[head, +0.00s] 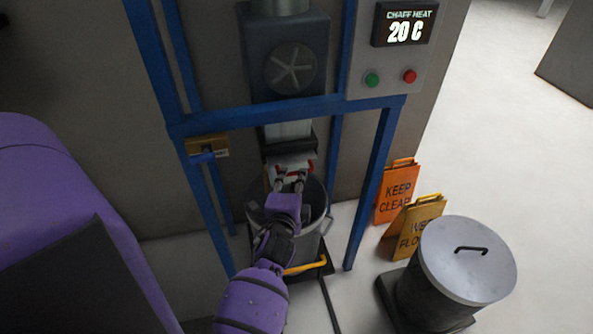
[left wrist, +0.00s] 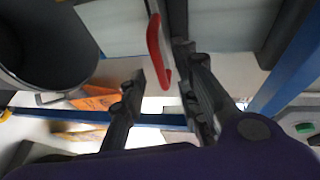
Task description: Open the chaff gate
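The chaff gate (head: 290,160) is a pale plate with a red handle, below the dark chute of the blue-framed machine. Its red handle (left wrist: 154,50) also shows in the left wrist view, near and just beyond the space between my fingertips. My left gripper (head: 289,182) reaches up from below, in front of the gate, and partly hides it. In the left wrist view my left gripper (left wrist: 160,78) has its fingers apart with nothing clearly held. I cannot tell whether a finger touches the handle. My right gripper is not in view.
A grey bucket (head: 312,240) stands under the chute, behind my left forearm. Blue frame posts (head: 372,190) stand on both sides. Orange (head: 397,190) and yellow (head: 420,222) floor signs and a lidded bin (head: 465,262) stand at the right. A panel (head: 392,62) reads 20 C.

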